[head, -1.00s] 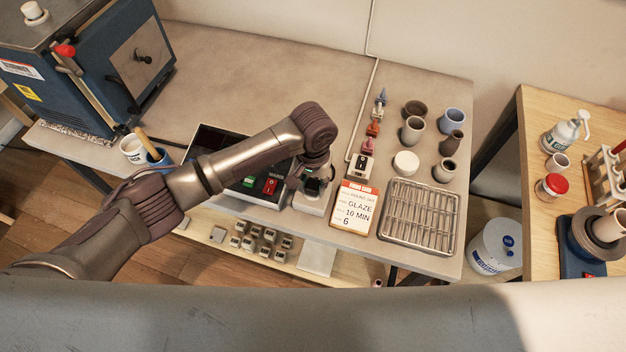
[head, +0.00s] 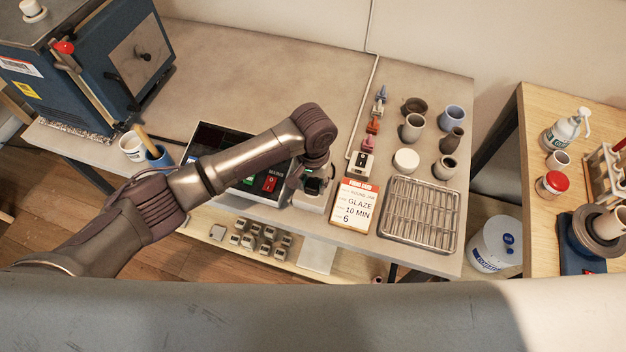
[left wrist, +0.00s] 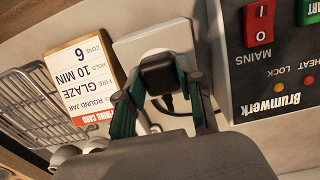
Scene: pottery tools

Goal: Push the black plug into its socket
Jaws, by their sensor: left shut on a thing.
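The black plug (left wrist: 159,73) sits between the two green-padded fingers of my left gripper (left wrist: 158,92) in the left wrist view. My left gripper is shut on it, and a dark cable loops out beneath. The pale socket box (left wrist: 150,38) is right behind the plug, which covers the socket opening. I cannot tell how deep the plug sits or whether a gap is left. In the head view, my left gripper (head: 315,184) points down over the socket box (head: 311,201) at the table's front edge. My right gripper is not in view.
The control panel (head: 258,182) with red and green switches stands just left of the socket box. A firing card (head: 354,204) and a wire rack (head: 420,214) lie to its right. Several pots and small cones stand behind. The table's back left is clear.

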